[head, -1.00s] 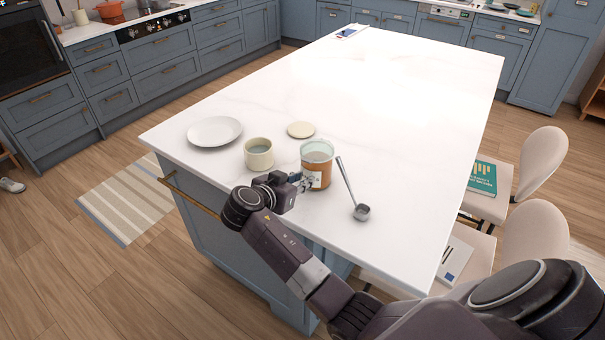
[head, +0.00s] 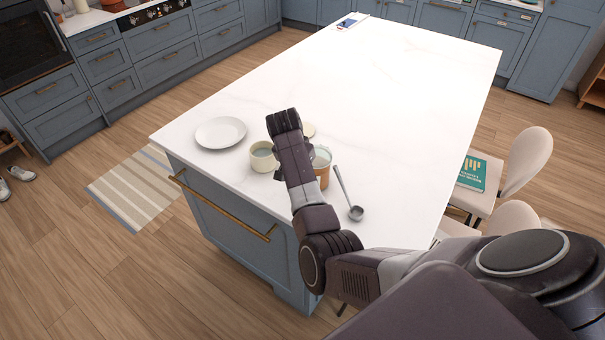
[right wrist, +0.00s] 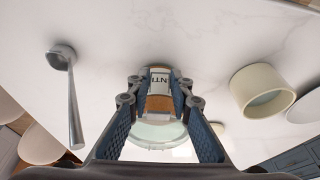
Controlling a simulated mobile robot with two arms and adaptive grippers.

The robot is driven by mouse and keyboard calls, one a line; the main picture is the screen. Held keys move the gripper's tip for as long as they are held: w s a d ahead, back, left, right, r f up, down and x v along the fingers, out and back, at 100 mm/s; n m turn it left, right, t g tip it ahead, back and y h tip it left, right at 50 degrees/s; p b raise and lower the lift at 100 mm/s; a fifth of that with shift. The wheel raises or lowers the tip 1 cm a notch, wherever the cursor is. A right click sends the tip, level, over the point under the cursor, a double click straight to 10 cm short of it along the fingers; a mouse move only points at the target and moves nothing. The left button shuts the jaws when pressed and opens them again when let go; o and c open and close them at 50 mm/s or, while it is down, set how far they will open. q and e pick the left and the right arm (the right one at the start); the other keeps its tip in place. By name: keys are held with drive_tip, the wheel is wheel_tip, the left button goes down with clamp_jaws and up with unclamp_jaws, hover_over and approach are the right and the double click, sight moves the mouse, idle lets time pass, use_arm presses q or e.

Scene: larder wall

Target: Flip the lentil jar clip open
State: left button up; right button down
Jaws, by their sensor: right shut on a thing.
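The lentil jar (head: 324,171) stands on the white island top, with orange contents and a pale glassy upper part. My right arm crosses in front of its left side. In the right wrist view, the jar (right wrist: 159,104) and its partly readable label sit between the two fingers of my right gripper (right wrist: 160,100), which is shut on the jar. The clip cannot be made out in either view. In the head view the right fingers are hidden behind my wrist. My left gripper is not in view.
A cream cup (head: 262,160) and a white plate (head: 220,132) stand left of the jar. A pale round disc (head: 309,130) lies behind it, partly hidden. A metal scoop (head: 347,195) lies close on its right.

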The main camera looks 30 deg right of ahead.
drive_tip(key=shift+d+r+y, duration=0.15)
drive_tip(key=shift+y, duration=0.15)
idle(0.4)
drive_tip(key=c, duration=1.7)
unclamp_jaws()
drive_tip(key=v, duration=1.1)
drive_tip(key=shift+w+r, duration=0.15)
drive_tip(key=shift+r, duration=0.3)
